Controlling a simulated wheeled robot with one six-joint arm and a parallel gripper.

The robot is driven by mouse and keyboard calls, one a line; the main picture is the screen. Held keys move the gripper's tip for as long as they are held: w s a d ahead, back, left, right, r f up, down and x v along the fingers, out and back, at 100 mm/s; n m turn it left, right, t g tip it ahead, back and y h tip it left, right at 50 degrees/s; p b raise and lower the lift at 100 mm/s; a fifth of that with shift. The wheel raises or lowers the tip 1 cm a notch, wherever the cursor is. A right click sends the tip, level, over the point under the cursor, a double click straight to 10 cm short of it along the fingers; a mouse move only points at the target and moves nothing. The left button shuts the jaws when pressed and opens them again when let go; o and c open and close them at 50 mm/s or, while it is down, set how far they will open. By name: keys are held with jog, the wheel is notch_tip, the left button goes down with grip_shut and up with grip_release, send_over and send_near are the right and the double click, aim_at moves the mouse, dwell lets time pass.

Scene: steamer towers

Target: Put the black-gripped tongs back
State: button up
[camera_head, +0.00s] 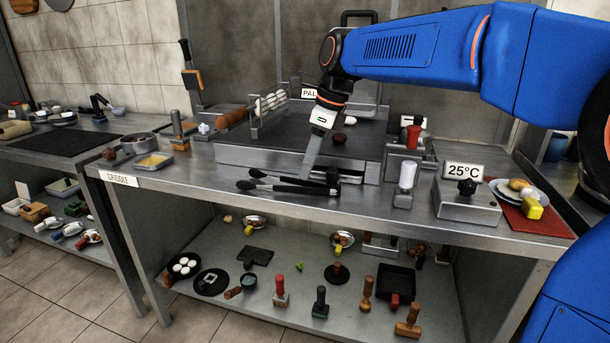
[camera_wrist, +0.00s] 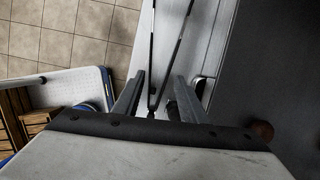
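The black-gripped tongs (camera_head: 285,185) lie on the steel counter close to its front edge, in front of the griddle. Their two dark arms spread apart toward the left and meet at the right end. My gripper (camera_head: 314,172) is low over the right part of the tongs, fingers pointing down. In the wrist view the tongs (camera_wrist: 153,85) run up the picture between the two fingers of my gripper (camera_wrist: 158,90), their joined end nearest the palm. The fingers stand apart with gaps beside the tongs. I cannot tell whether either finger touches them.
The griddle (camera_head: 240,157) stands just behind the tongs. A tray with yellow contents (camera_head: 153,161) is at the left. The lower shelf (camera_head: 220,313) holds pans and handled tools.

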jog(key=v, duration=0.7)
jog(key=shift+r, duration=0.25)
jog(key=shift+d, duration=0.2)
jog(key=s+d+f+n+t+h, duration=0.1)
jog(key=s+d+f+n, duration=0.4)
jog(key=s+d, duration=0.2)
jog(key=s+d+f+n+t, duration=0.1)
jog(key=s+d+f+n, duration=0.35)
jog(key=s+d, duration=0.3)
jog(key=s+d+f+n+t+h, duration=0.1)
jog(key=s+d+f+n, duration=0.3)
jog(key=s+f, duration=0.3)
jog(key=s+d+f+n+t+h, duration=0.1)
jog(key=s+d+f+n, duration=0.2)
jog(key=s+f+n, duration=0.4)
jog(key=shift+s+d+f, duration=0.2)
jog(key=shift+d+f, duration=0.2)
jog(key=shift+f, duration=0.15)
